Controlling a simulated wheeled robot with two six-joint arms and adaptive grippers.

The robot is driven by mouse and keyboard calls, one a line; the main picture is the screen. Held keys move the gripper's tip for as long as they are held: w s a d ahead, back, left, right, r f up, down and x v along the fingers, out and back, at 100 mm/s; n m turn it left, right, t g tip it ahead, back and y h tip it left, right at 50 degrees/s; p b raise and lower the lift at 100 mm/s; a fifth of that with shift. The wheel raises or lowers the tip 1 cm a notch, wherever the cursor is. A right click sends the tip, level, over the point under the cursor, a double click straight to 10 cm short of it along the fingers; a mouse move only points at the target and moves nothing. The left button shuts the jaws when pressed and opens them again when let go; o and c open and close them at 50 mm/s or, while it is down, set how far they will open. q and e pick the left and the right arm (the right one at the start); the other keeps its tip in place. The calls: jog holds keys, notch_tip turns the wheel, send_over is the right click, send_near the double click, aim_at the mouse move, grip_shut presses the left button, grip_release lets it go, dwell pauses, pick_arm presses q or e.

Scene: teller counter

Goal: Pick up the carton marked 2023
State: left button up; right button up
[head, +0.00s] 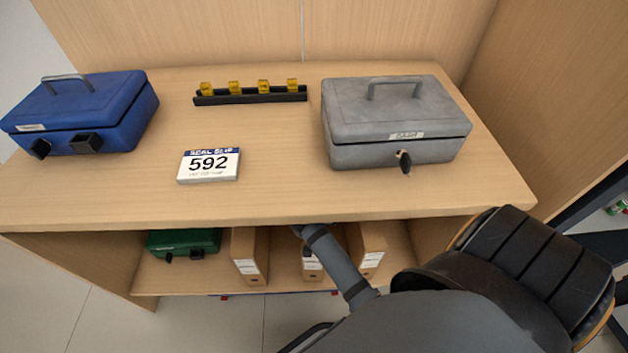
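Several tan upright cartons stand on the lower shelf under the counter: a left one (249,255), a middle one (311,264) and a right one (370,250). Each has a white label low on its front, but the writing is too small to read, so I cannot tell which is marked 2023. My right arm comes in from the lower right and reaches to the shelf opening, partly covering the middle carton. My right gripper (305,231) is at the counter's front edge, mostly hidden; its fingers do not show clearly. My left gripper is not in view.
The wooden counter (270,195) overhangs the shelf. On it are a blue cash box (80,112), a grey cash box (395,120), a 592 slip block (209,165) and a black rack (250,95) with yellow pieces. A green box (184,242) sits left on the shelf.

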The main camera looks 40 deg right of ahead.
grip_shut()
jog(key=shift+r, duration=0.1)
dwell(0.6)
